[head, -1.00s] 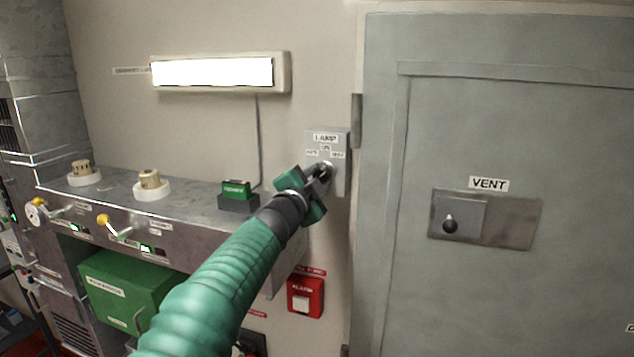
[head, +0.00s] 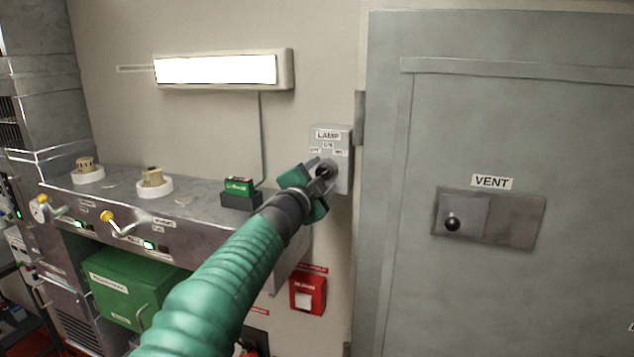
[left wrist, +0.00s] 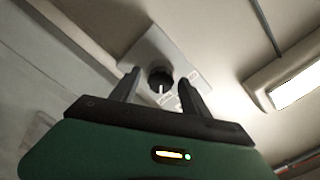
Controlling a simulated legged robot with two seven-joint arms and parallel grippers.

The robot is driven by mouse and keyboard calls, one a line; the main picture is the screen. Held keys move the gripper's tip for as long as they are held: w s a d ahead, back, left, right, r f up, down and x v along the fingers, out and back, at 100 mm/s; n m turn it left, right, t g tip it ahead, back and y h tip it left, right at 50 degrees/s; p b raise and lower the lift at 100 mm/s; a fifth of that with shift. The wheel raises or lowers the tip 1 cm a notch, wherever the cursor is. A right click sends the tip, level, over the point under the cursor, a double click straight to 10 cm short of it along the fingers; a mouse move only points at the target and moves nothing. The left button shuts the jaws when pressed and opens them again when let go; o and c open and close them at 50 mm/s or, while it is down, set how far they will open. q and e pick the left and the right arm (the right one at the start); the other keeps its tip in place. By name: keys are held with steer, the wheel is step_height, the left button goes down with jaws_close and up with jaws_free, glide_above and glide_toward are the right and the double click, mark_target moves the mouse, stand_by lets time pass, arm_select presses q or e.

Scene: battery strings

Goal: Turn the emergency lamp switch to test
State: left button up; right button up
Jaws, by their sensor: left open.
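The lamp switch box (head: 343,143) is a grey plate on the wall, labelled LAMP, with smaller position labels under that word. Its dark round knob (left wrist: 160,80) has a pale pointer line and shows between my fingers in the left wrist view. My left gripper (head: 325,172) is at the box in the head view, its fingers around the knob. The left gripper also shows in the left wrist view (left wrist: 158,92), open, with a gap on each side of the knob. The emergency lamp (head: 215,70) on the wall is lit white. My right gripper is not in view.
A grey door with a VENT plate (head: 490,217) stands right of the switch. A red alarm box (head: 308,295) is below it. A metal bench (head: 205,205) with knobs, yellow-handled levers and a small green block (head: 239,187) is at left, above a green case (head: 125,290).

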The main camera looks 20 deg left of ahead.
arm_select(q)
steer(key=s+b, duration=0.4)
steer(key=s, duration=1.2)
steer(key=shift+s+a+b, duration=0.3)
steer(key=shift+s+b, duration=0.05)
steer(key=shift+w+f, duration=0.1)
steer(key=shift+w, duration=0.05)
steer(key=shift+f, duration=0.1)
